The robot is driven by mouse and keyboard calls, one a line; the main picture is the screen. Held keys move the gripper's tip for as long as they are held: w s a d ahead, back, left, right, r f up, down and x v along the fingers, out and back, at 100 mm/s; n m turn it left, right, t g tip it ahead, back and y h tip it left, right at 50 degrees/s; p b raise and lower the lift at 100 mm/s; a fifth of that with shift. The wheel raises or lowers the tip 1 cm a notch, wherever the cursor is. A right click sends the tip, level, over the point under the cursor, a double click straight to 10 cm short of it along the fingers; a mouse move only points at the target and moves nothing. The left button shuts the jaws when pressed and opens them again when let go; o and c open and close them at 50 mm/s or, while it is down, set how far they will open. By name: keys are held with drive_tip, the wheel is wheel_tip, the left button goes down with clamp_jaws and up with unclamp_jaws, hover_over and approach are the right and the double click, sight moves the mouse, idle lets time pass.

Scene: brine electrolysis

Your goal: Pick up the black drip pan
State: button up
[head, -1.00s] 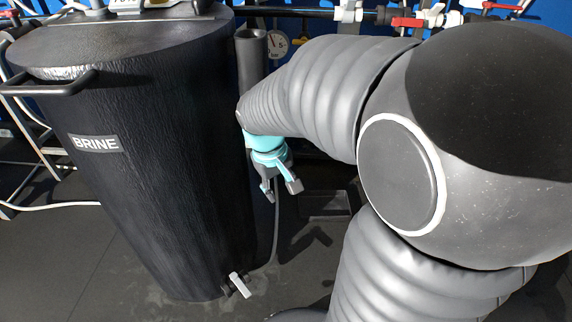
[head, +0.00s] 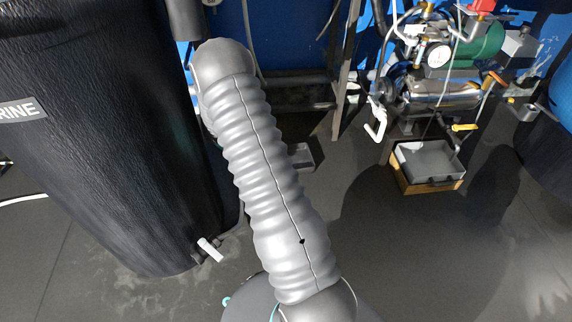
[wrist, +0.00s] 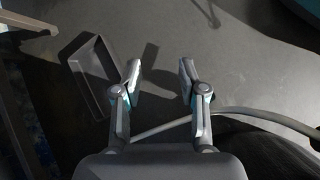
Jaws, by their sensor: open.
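The black drip pan (head: 301,157) is a small, shallow, dark rectangular tray on the floor behind my arm, which hides its left part in the head view. In the wrist view the pan (wrist: 90,82) lies at the upper left, tilted in the picture, with its inside facing the camera. My gripper (wrist: 160,78) is open and empty, its fingers pointing up the picture. The pan is to the left of the fingers, its right edge by the left finger, not between them. I cannot tell the gap in height. My arm hides the gripper in the head view.
A black brine tank (head: 120,140) with a white-handled tap (head: 210,249) stands on the left. A lighter grey tray (head: 428,163) sits on a wooden base under a pump on the right. A hose (wrist: 235,111) crosses the wrist view. Floor between is clear.

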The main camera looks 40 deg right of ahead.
drive_tip(key=w+d+f+n+h, duration=0.2)
drive_tip(key=w+d+f+n, duration=0.1)
drive_tip(key=f, duration=0.3)
drive_tip(key=w+d+f+n+t+h+b, duration=0.1)
drive_tip(key=w+d+f+n, duration=0.2)
drive_tip(key=d+f, duration=0.1)
drive_tip(key=w+d+f+n+t+h+b, duration=0.1)
drive_tip(key=w+d+f+n+h, duration=0.1)
drive_tip(key=f, duration=0.5)
drive_tip(key=shift+w+d+f+n+h, duration=0.2)
drive_tip(key=shift+w+d+n, duration=0.1)
drive_tip(key=shift+d, duration=0.3)
drive_tip(key=shift+w+d+f+n+h, duration=0.15)
drive_tip(key=shift+w+d+n, duration=0.15)
drive_tip(key=shift+d, duration=0.25)
drive_tip(key=shift+d+f, duration=0.5)
drive_tip(key=shift+d, duration=0.05)
drive_tip(key=x, duration=0.6)
drive_tip(key=shift+d+f+b, duration=0.1)
drive_tip(key=shift+f+b, duration=0.15)
drive_tip(key=shift+b, duration=0.05)
clamp_jaws()
